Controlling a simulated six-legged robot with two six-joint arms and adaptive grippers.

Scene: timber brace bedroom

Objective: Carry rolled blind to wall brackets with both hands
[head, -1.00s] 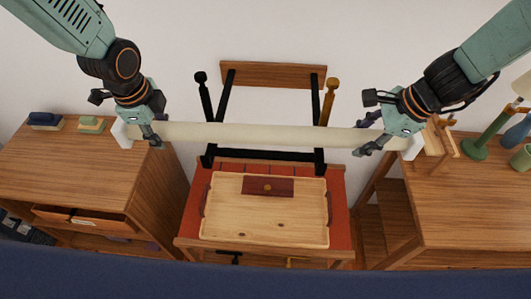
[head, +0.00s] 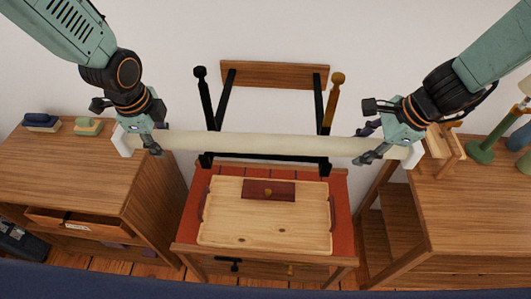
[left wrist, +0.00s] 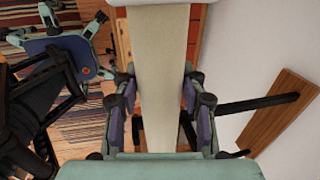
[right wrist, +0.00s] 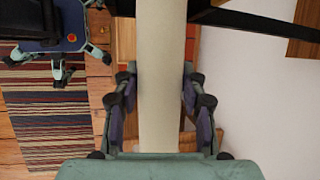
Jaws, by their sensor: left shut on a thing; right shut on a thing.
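The rolled blind (head: 260,144) is a long cream roll with white end pieces, held roughly level across the head view. My left gripper (head: 152,140) is shut on it near its left end. My right gripper (head: 372,146) is shut on it near its right end. Both wrist views show the roll between the finger pads, in the left wrist view (left wrist: 160,60) and the right wrist view (right wrist: 161,60). A wooden wall board (head: 274,75) carries two black arms. Black and amber knobbed posts (head: 337,98) stand beside them. The blind crosses in front of their lower parts.
A pale wooden tray (head: 265,232) with a dark red box (head: 269,190) sits on a red-topped table (head: 187,226) below the blind. A wooden cabinet (head: 75,170) stands left, with an open drawer. A desk (head: 475,205) with a green stand (head: 480,152) stands right.

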